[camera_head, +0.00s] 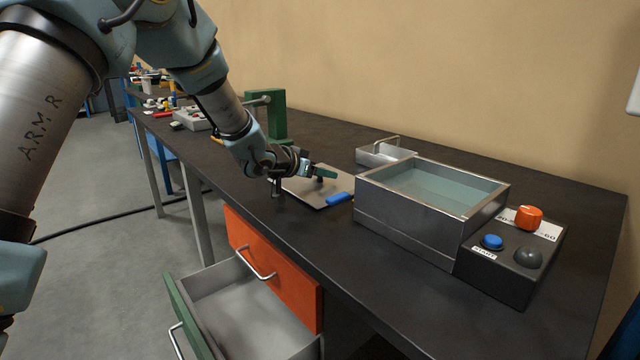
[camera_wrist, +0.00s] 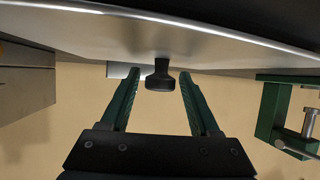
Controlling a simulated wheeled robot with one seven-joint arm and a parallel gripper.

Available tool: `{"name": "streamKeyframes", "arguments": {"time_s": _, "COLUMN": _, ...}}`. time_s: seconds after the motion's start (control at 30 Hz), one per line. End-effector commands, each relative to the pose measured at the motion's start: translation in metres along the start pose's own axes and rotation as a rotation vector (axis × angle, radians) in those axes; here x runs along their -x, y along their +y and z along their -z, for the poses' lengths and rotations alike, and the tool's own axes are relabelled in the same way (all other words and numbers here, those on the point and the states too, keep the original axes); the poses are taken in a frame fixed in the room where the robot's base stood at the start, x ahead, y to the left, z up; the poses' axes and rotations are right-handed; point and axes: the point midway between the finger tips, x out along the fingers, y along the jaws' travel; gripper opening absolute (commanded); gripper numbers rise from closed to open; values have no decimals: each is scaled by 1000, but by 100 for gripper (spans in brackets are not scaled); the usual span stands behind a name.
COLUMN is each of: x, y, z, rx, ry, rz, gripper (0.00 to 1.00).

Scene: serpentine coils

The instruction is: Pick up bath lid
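The bath lid (camera_head: 304,193) is a flat metal plate lying on the dark table, left of the open bath (camera_head: 405,223). In the wrist view, which shows the scene upside down, the lid (camera_wrist: 230,48) spans the top, with its black knob (camera_wrist: 160,76) sticking out. My gripper (camera_head: 325,173) is low over the lid, at the knob. In the wrist view its green fingers (camera_wrist: 158,78) are apart, one on each side of the knob, with a gap visible on both sides. The bath holds water and has no cover on it.
A blue object (camera_head: 340,198) lies at the lid's right front edge. A small metal tray (camera_head: 385,155) stands behind the bath. A control box (camera_head: 515,262) is at right. A green clamp-like stand (camera_head: 276,115) is behind my gripper. A drawer (camera_head: 240,305) is open below.

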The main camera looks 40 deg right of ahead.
Motion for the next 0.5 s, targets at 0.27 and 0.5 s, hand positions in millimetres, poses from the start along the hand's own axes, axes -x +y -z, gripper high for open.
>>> {"name": "streamKeyframes", "arguments": {"time_s": 0.27, "x": 0, "y": 0, "z": 0, "rx": 0, "ry": 0, "rz": 0, "gripper": 30}}
{"name": "streamKeyframes", "arguments": {"time_s": 0.5, "x": 0, "y": 0, "z": 0, "rx": 0, "ry": 0, "rz": 0, "gripper": 3}}
